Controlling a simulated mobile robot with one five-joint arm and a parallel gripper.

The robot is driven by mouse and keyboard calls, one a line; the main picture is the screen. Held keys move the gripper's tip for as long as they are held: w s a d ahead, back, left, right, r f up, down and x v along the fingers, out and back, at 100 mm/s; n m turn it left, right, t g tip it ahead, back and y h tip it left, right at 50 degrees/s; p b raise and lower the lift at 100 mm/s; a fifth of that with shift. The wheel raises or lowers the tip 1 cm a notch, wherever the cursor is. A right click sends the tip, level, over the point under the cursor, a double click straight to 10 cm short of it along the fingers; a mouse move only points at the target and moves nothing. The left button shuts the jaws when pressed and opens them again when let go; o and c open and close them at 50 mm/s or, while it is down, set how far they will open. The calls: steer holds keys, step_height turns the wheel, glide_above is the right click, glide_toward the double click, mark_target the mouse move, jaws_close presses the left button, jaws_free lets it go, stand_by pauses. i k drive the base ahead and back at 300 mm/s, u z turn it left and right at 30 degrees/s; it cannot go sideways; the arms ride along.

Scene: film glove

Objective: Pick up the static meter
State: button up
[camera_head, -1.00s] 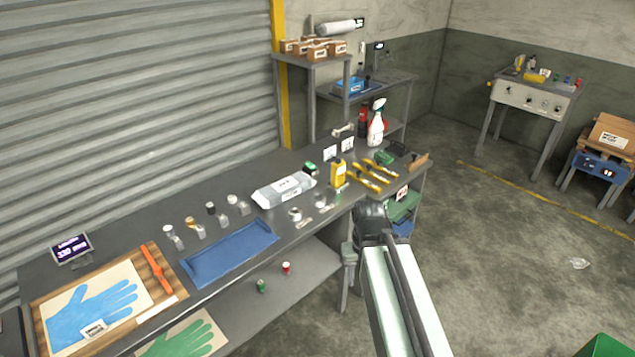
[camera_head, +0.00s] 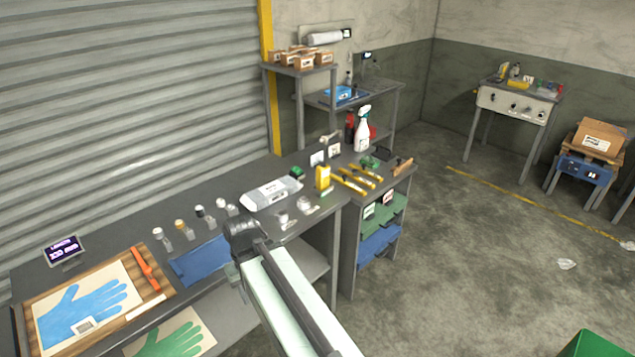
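I cannot identify the static meter for certain. A small yellow upright object (camera_head: 323,178) stands on the dark workbench (camera_head: 120,222), right of a grey-white packet (camera_head: 271,193), and may be it. A small green and black item (camera_head: 297,173) lies just behind it. My gripper (camera_head: 236,276) is at the bench's front edge, by the blue cloth (camera_head: 203,260) and partly in front of it. It is apart from the yellow object, which lies farther back and to the right. My arm hides most of the gripper, so its fingers are unclear.
Several small bottles (camera_head: 182,230) stand behind the cloth. A wooden board with a blue glove (camera_head: 85,308) is at the left. Open floor (camera_head: 470,260) lies to the right.

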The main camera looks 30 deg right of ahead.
mark_target(323, 171)
steer(key=u, duration=0.05)
steer(key=i, duration=0.95)
steer(key=z, duration=0.05)
